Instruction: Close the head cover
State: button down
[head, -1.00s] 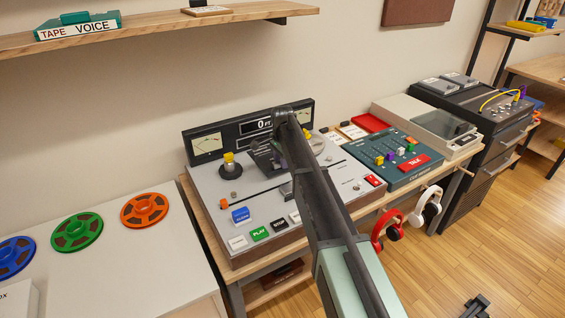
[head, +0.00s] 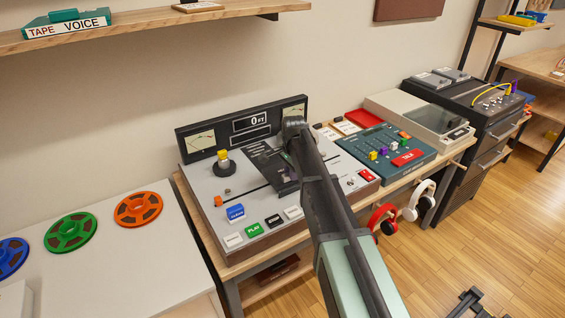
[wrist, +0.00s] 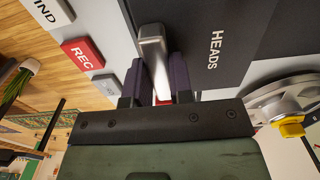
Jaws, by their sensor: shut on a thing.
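The head cover (head: 270,166) is a dark panel at the middle of the grey tape deck (head: 204,187). In the head view it lies low over the deck, partly hidden by my arm. The wrist view shows the cover (wrist: 215,25) close up, with the word HEADS on it and a pale metal handle (wrist: 152,42) at its edge. My gripper (wrist: 157,82) has its purple fingers on either side of this handle and is shut on it. The fingertips are hidden behind my arm in the head view. I cannot tell whether the cover sits flush.
A silver reel hub with a yellow knob (wrist: 290,127) and the red REC button (wrist: 82,53) are close to my gripper. The meter panel (head: 243,127) stands behind the deck. A teal mixer (head: 385,150) is at the right. Colored reels (head: 138,209) lie on the left table.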

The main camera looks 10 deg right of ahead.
jog(key=shift+s+d+f, duration=0.1)
jog(key=shift+s+d, duration=0.05)
jog(key=shift+s, duration=0.35)
jog(key=c, duration=1)
grip_release()
jog(key=shift+r, duration=0.2)
notch_tip(320, 180, up, 11)
jog(key=p, duration=1.1)
jog(key=shift+f, duration=0.2)
